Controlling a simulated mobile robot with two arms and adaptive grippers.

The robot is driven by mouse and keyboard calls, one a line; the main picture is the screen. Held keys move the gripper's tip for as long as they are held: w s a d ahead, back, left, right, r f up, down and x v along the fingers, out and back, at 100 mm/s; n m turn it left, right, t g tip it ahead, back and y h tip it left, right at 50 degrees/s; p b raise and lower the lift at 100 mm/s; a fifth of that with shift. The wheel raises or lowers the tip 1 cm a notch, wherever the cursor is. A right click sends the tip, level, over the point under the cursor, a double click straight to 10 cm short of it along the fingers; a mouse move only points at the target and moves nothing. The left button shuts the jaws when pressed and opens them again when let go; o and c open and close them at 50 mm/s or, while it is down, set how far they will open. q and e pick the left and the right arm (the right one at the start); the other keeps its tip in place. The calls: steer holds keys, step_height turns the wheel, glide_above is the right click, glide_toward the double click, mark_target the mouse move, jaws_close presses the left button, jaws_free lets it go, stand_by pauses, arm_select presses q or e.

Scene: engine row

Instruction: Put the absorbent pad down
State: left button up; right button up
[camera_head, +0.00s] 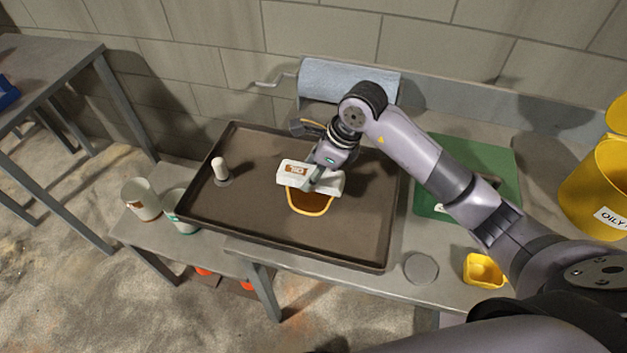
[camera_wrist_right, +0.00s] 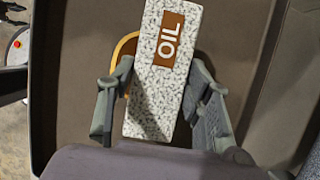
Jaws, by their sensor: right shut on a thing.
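The absorbent pad (camera_head: 297,177) is a white speckled slab with a brown OIL label. It also shows in the wrist view (camera_wrist_right: 152,100), between the two fingers. My right gripper (camera_head: 318,179) is shut on the pad over the middle of the dark tray (camera_head: 235,215). Below the pad is a yellow-edged brown shape (camera_head: 310,203), partly hidden by it; I cannot tell whether the pad touches it. My left gripper is not in view.
A white cylinder (camera_head: 220,169) stands in the tray's left part. Two tins (camera_head: 141,198) are left of the tray. A paper roll (camera_head: 348,82) is behind it. A green mat (camera_head: 500,152), a small yellow tub (camera_head: 484,270) and a yellow bin (camera_head: 597,185) are right.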

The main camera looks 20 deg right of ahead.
step_height(320, 180, down, 4)
steer(key=shift+r, duration=0.25)
steer(key=shift+f, duration=0.35)
steer(key=o, duration=0.6)
steer(key=shift+f, duration=0.15)
steer(key=o, duration=0.5)
steer(key=shift+r+p, duration=0.3)
steer(key=b+v, duration=0.1)
steer(key=v, duration=1)
steer(key=shift+s+d+r, duration=0.1)
steer(key=shift+r, duration=0.25)
